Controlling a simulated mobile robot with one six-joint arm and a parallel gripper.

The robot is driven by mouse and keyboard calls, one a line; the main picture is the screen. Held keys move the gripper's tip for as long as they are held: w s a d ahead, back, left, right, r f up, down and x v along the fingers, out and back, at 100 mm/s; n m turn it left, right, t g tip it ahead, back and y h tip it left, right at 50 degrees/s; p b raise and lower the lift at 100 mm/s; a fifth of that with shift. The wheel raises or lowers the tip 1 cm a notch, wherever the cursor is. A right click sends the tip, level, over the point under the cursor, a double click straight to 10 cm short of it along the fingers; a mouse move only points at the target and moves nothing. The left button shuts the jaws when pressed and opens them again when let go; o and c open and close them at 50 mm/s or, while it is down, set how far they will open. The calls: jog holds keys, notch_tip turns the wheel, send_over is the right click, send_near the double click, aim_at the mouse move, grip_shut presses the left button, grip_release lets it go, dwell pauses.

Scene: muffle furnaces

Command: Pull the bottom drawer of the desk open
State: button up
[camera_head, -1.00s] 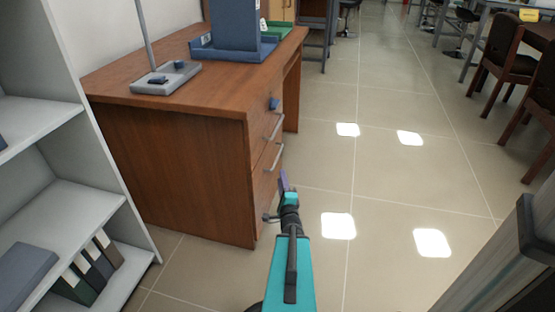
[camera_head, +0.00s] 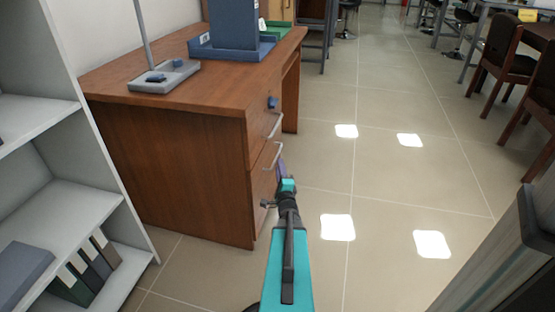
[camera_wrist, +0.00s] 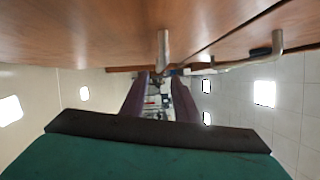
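The brown wooden desk (camera_head: 180,170) stands left of centre, its drawer fronts facing right. The bottom drawer (camera_head: 263,190) looks flush with the desk. Its metal bar handle (camera_head: 273,157) is just beside my gripper (camera_head: 281,167). In the wrist view, the drawer front (camera_wrist: 90,45) fills the top, and the nearer handle (camera_wrist: 163,50) lines up with the space between the fingers.
The upper drawer's handle (camera_head: 275,124) and a blue knob (camera_head: 272,102) are above. A grey shelf unit (camera_head: 75,215) stands at left, and a grey panel (camera_head: 500,255) at lower right. The tiled floor (camera_head: 385,190) right of the desk is open.

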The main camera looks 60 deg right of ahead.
aim_at(277, 155)
jog(key=b+x, duration=0.1)
jog(key=x, duration=0.5)
jog(key=shift+w+d+b, duration=0.25)
jog(key=shift+w+b, duration=0.05)
jog(key=shift+b, duration=0.05)
jog(key=shift+w+d+r, duration=0.1)
jog(key=shift+w+d, duration=0.25)
jog(key=shift+d, duration=0.1)
jog(key=shift+c, duration=0.4)
